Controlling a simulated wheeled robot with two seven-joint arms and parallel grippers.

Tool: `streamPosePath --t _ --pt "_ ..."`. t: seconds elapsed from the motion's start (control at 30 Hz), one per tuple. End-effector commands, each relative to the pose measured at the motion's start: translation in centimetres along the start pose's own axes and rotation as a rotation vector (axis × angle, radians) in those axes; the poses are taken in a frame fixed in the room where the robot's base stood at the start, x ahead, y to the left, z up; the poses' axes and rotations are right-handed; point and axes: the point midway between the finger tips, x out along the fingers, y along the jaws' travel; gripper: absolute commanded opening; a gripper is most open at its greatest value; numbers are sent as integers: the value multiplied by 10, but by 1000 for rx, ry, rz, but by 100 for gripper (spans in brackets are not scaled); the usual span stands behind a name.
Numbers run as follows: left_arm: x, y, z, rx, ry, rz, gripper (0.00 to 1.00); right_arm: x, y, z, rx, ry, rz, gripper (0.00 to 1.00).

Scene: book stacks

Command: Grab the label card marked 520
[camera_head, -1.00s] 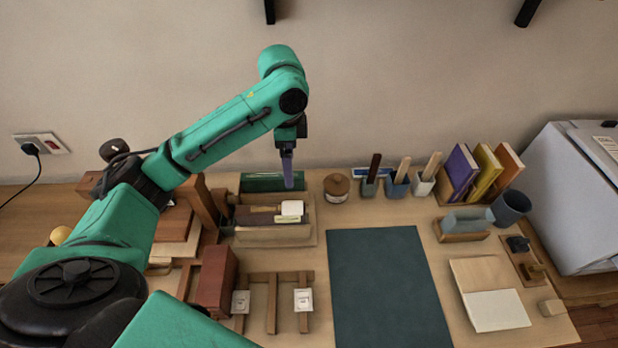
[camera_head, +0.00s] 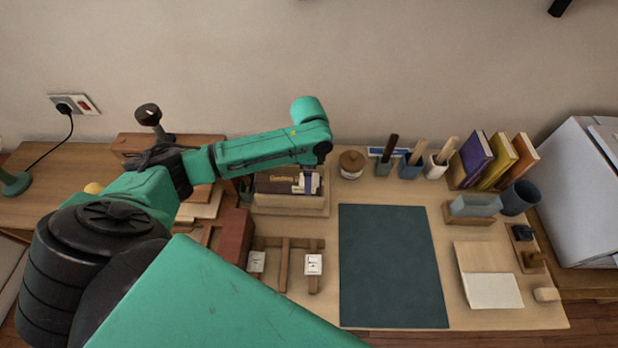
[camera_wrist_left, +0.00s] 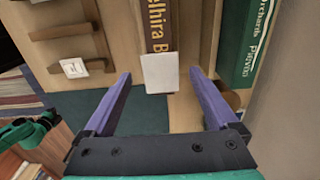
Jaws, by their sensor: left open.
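My left gripper (camera_head: 311,184) is low at the right side of the wooden book holder (camera_head: 290,208). Its purple fingers (camera_wrist_left: 160,72) are open in the left wrist view. A white card (camera_wrist_left: 159,75) shows between the fingertips, in front of a brown book spine with yellow letters; I cannot read any number on it. Two more small white cards, the left one (camera_head: 257,261) and the right one (camera_head: 314,264), sit on the slatted wooden rack (camera_head: 285,265); their marks are too small to read. My right gripper is not in view.
A green book (camera_wrist_left: 247,40) stands beside the brown one. A round lidded jar (camera_head: 351,165) and several small holders stand to the right. A reddish-brown block (camera_head: 235,238) is left of the rack. The dark mat (camera_head: 392,265) is clear.

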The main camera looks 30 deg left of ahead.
Motion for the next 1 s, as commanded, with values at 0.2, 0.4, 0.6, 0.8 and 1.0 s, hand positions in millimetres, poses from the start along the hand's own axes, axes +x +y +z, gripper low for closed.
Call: streamPosePath --t 0.2,0.4,0.6,0.8,1.0 --pt "0 0 0 -1 0 0 92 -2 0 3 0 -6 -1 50" --pt "3 0 0 -1 0 1 92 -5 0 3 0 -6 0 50" --pt "5 0 0 -1 0 0 92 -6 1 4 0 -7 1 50" --pt "5 0 0 -1 0 0 62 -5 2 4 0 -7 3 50" --pt "4 0 0 -1 0 0 5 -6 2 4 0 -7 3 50"
